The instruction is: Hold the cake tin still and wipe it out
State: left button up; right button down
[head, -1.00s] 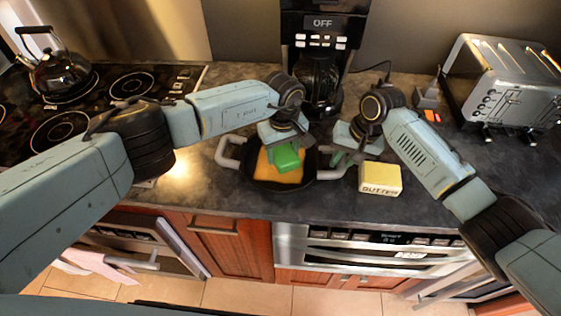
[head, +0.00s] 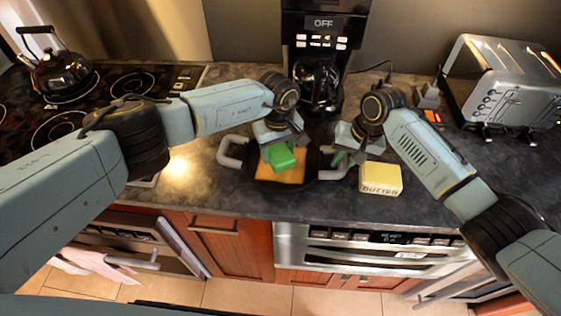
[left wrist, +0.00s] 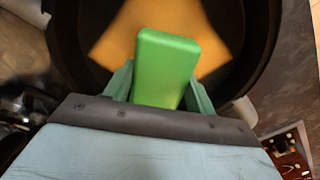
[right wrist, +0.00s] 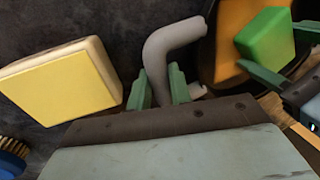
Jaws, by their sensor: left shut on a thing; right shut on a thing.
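The cake tin (head: 254,178) is a round black pan on the dark counter, with a pale grey handle (head: 230,152) at each side. A flat orange patch (head: 290,175) covers part of its inside floor. My left gripper (head: 279,146) is over the tin, shut on a green sponge (head: 283,158). In the left wrist view the sponge (left wrist: 165,68) sits between the fingers, over the orange patch; I cannot tell whether they touch. My right gripper (head: 344,157) is shut on the tin's right handle, and its fingers straddle that grey handle (right wrist: 165,48) in the right wrist view.
A yellow butter box (head: 381,178) stands close to the right of my right gripper. A coffee maker (head: 318,75) is behind the tin, a toaster (head: 503,85) at the back right, and a kettle (head: 62,75) on the stove at left. A blue bristled brush (right wrist: 12,155) shows in the right wrist view.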

aim_at(289, 160)
pick_arm(q)
jog(key=shift+s+d, duration=0.15)
jog(key=shift+d, duration=1.6)
jog(key=shift+a+f, duration=0.15)
jog(key=shift+a, duration=2.35)
jog(key=shift+d+r, duration=0.15)
jog(key=shift+d, duration=1.1)
jog(key=shift+d+r, duration=0.1)
jog(key=shift+d, duration=1.1)
jog(key=shift+a+r, duration=0.1)
jog(key=shift+r, duration=0.3)
jog(key=shift+s+a, duration=0.1)
jog(key=shift+s, duration=1.25)
jog(key=shift+f, duration=0.55)
